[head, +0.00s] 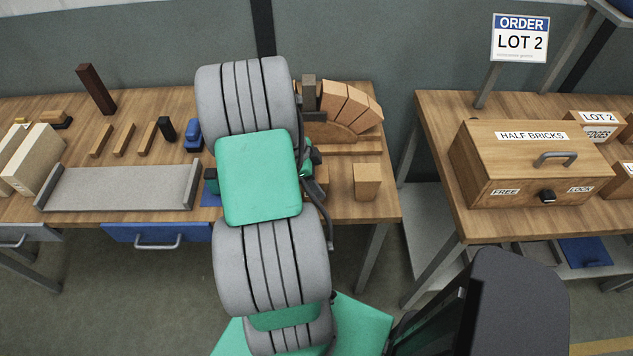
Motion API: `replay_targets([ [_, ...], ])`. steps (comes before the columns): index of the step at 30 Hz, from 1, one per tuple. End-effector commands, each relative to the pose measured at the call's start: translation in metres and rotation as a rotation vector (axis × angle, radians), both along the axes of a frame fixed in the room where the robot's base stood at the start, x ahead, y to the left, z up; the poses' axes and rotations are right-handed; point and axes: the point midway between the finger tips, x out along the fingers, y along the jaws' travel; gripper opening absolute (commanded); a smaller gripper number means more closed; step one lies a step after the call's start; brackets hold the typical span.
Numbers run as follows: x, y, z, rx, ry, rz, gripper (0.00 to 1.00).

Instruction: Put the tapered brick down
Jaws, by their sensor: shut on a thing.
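My arm reaches over the middle of the left workbench (365,205) and covers what lies below its end. My gripper's fingers are hidden behind the arm, and no brick between them shows. Several tan tapered bricks (352,104) stand side by side on the right part of a curved wooden form (328,131). A dark grey upright block (309,88) shows at the left end of this row, beside my arm. The left part of the form is hidden. A tan block (367,181) stands alone on the bench at front right.
A grey tray (118,188), small wooden strips (124,139), a dark brown upright block (96,90) and a blue object (193,135) lie left of my arm. A second bench at right holds a "HALF BRICKS" box (530,163). A gap separates the benches.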

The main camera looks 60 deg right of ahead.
Motion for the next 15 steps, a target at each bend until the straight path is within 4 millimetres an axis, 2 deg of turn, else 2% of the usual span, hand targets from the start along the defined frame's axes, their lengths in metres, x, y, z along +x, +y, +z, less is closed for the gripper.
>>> replay_targets([
  [5,-0.0003,0.0002,-0.0039,0.001,0.000,0.000,0.02],
  [6,-0.0006,0.0005,-0.0043,0.001,0.000,0.000,0.59],
  [13,-0.0007,0.0005,-0.0030,0.001,0.002,-0.001,0.78],
  [15,-0.0007,0.0006,-0.0029,0.001,0.002,-0.001,0.80],
])
